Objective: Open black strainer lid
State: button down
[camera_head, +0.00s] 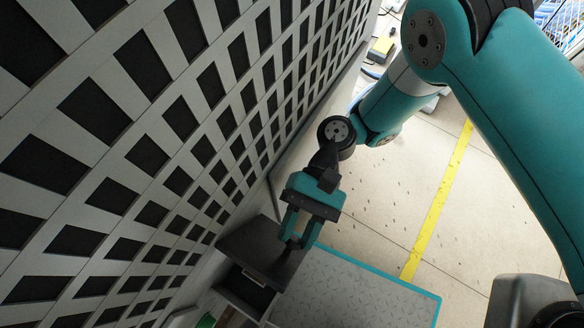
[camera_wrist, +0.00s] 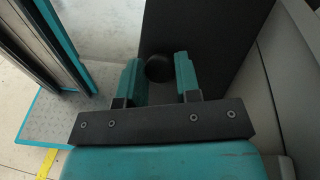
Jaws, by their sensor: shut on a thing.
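The black strainer lid (camera_head: 248,243) is a dark flat panel beside the perforated wall in the head view. In the wrist view the lid (camera_wrist: 215,45) fills the upper middle, with a round black knob (camera_wrist: 158,68) on it. My gripper (camera_head: 291,243) is at the lid's right part. In the wrist view my gripper (camera_wrist: 158,64) has its teal fingers on either side of the knob, shut on it. A dark box (camera_head: 243,292) lies below the lid's lower edge; the lid seems tilted up from it, with a gap between them. The fingers hide the knob in the head view.
The perforated grey wall (camera_head: 150,155) runs close along the left of my arm. A grey platform with a teal edge (camera_head: 350,290) lies to the right of the box. Open floor with a yellow line (camera_head: 440,205) is further right.

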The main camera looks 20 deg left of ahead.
jog(key=shift+w+g+b, duration=0.3)
dwell(0.4)
jog(key=c, duration=0.8)
grip_release()
notch_tip(320, 180, up, 20)
jog(key=p, duration=1.9)
jog(key=shift+s, duration=0.1)
